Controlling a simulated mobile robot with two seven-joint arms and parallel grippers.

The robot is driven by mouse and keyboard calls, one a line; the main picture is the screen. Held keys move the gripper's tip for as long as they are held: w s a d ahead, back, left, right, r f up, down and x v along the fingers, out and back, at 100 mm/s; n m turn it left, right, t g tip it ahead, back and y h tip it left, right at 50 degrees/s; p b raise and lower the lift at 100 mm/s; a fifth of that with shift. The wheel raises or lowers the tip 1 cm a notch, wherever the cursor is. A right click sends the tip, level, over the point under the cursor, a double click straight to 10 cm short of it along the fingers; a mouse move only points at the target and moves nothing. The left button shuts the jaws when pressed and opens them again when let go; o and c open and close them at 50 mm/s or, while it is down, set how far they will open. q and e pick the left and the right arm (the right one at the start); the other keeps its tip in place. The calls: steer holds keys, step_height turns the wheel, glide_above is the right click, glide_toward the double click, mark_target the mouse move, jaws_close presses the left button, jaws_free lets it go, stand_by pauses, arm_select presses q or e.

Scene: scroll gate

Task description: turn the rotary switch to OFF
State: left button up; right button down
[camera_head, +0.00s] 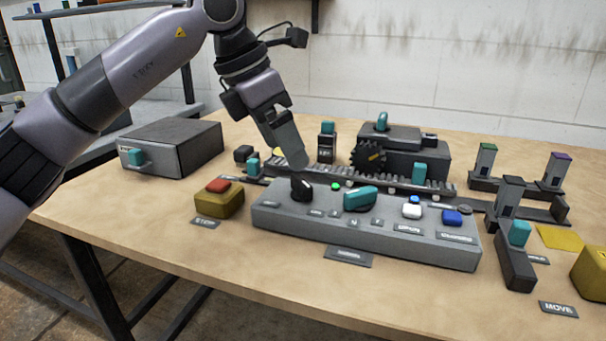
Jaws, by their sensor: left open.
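A grey control box (280,220) stands on the table. It has a black knob (301,190) near its left end, which looks like a rotary switch, and a larger teal handle (360,199) to the right of it. Small labels lie by both, too small to read surely, so I cannot tell which setting either one points to. My left gripper (297,163) points down just above and behind the black knob; I cannot tell whether it touches it. It is open, with nothing seen between its fingers. My right gripper is not in view.
A red button on a yellow box (219,199) stands left of the control box. A toothed rack (390,182) and a gear (369,157) lie behind it. White (412,211) and blue (452,217) buttons sit at its right end. The front table area is mostly clear.

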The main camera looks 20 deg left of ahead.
mark_target(301, 180)
arm_select(q)
steer(key=shift+w+b+x, duration=0.15)
steer(key=shift+b+x, duration=0.05)
steer(key=shift+x, duration=1)
steer(key=shift+w+b+x, duration=0.15)
steer(key=shift+b+x, duration=0.05)
steer(key=shift+x, duration=1)
steer(key=shift+w+b+x, duration=0.2)
steer(key=shift+x, duration=1)
steer(key=shift+a, duration=0.2)
steer(key=shift+r, duration=0.1)
steer(key=c, duration=1.1)
